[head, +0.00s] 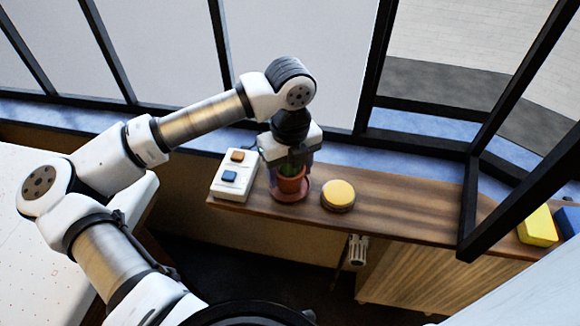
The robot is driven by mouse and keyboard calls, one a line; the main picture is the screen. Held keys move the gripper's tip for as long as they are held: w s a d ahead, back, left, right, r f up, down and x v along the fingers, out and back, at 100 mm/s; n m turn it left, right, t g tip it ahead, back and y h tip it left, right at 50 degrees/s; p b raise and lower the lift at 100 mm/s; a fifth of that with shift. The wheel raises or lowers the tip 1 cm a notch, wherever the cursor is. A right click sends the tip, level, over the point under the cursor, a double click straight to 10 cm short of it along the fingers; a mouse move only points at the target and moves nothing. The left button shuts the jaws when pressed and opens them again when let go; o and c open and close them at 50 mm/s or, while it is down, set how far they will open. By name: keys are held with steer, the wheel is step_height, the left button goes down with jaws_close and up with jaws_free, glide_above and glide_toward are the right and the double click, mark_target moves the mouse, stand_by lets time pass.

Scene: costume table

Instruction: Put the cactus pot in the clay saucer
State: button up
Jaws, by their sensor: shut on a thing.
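My gripper (289,167) points down from above and is shut on the cactus pot. The fingers are partly hidden by the gripper body and the plant.
A white box with an orange and a blue button (221,191) stands just left of the saucer. A round yellow-topped tin (339,195) stands close on the right. A yellow block (537,227) is far right, past a dark window frame.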

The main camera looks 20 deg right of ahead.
steer(key=shift+f+b, duration=0.25)
steer(key=shift+b, duration=0.05)
steer(key=o, duration=1.1)
steer(key=shift+r, duration=0.1)
steer(key=shift+r, duration=0.1)
step_height(320, 180, up, 12)
steer(key=shift+r+b, duration=0.1)
steer(key=shift+b, duration=0.3)
